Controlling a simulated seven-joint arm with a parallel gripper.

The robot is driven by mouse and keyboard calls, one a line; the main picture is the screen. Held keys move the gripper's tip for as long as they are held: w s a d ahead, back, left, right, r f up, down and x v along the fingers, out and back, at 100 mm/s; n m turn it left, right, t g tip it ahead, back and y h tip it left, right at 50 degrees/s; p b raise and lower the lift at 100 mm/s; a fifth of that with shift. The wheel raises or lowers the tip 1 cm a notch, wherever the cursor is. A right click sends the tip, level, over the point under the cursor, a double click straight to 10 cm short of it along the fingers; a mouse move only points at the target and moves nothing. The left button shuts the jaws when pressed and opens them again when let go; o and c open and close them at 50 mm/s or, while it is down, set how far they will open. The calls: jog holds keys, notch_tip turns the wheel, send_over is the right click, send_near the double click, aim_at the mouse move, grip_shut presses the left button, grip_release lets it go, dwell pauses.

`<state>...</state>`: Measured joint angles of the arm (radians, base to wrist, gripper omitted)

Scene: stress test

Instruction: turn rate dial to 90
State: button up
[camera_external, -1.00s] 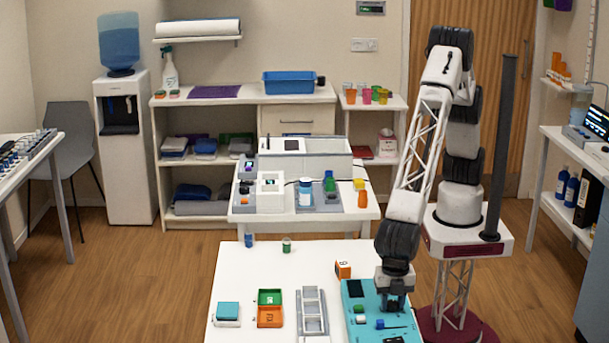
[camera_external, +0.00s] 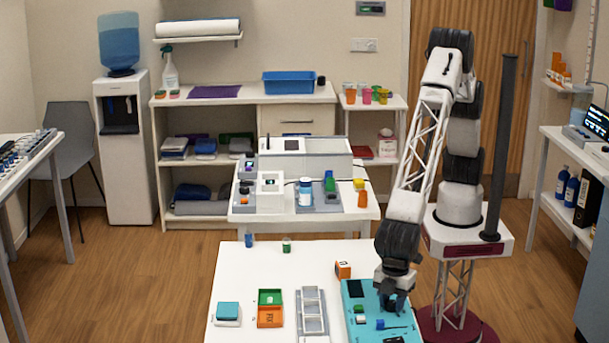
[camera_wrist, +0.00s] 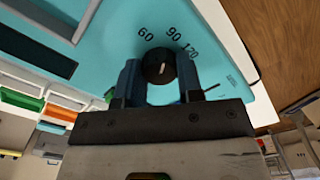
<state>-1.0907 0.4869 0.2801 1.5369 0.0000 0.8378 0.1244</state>
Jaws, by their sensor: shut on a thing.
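The rate dial (camera_wrist: 158,66) is a round black knob with a short white mark, on a teal panel (camera_wrist: 112,45). Printed numbers 60, 90 and 120 curve around its far side in the wrist view. I cannot tell exactly which number the mark points to. My gripper (camera_wrist: 159,82) is shut on the dial, with one blue finger on each side of it. In the external view my gripper (camera_external: 394,304) is down at the right part of the teal panel (camera_external: 352,312), and it hides the dial there.
The panel also carries a dark screen (camera_external: 355,288), a green button (camera_external: 359,309) and a blue part (camera_external: 380,324). The white table's back left is mostly clear.

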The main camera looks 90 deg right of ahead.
aim_at(392, 302)
jog(key=shift+m, duration=1)
jog(key=o, duration=0.9)
jog(key=shift+r, duration=0.1)
jog(key=shift+r, duration=3.85)
